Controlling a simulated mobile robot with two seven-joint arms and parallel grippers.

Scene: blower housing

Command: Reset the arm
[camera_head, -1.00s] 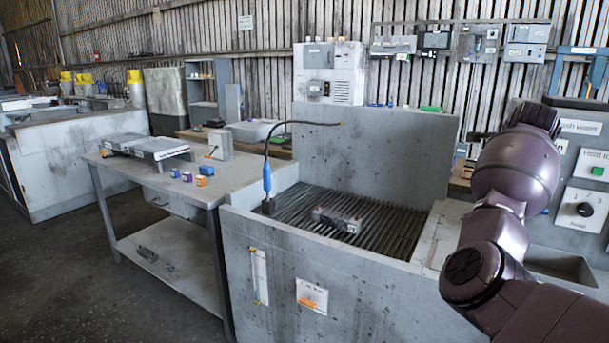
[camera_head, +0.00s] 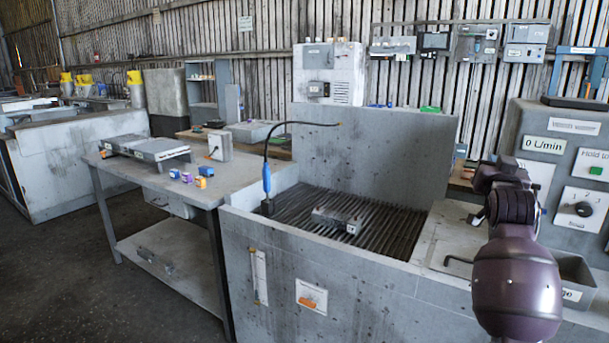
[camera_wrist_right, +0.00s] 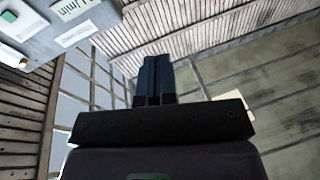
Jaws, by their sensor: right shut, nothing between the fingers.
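My right gripper (camera_head: 472,218) is at the right of the head view, small and dark, beside my purple arm and above the grey ledge to the right of the grated basin. In the right wrist view its two dark blue fingers (camera_wrist_right: 155,80) stand together with nothing between them, pointing up toward the wall and roof. My left gripper is not in view.
A grey basin with a slatted grate (camera_head: 390,232) holds a grey metal part (camera_head: 338,220). A blue-handled hose (camera_head: 266,180) stands at its left corner. A control panel (camera_head: 580,165) is at the right, with a grey bin (camera_head: 572,270) below it. A table (camera_head: 235,175) stands left.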

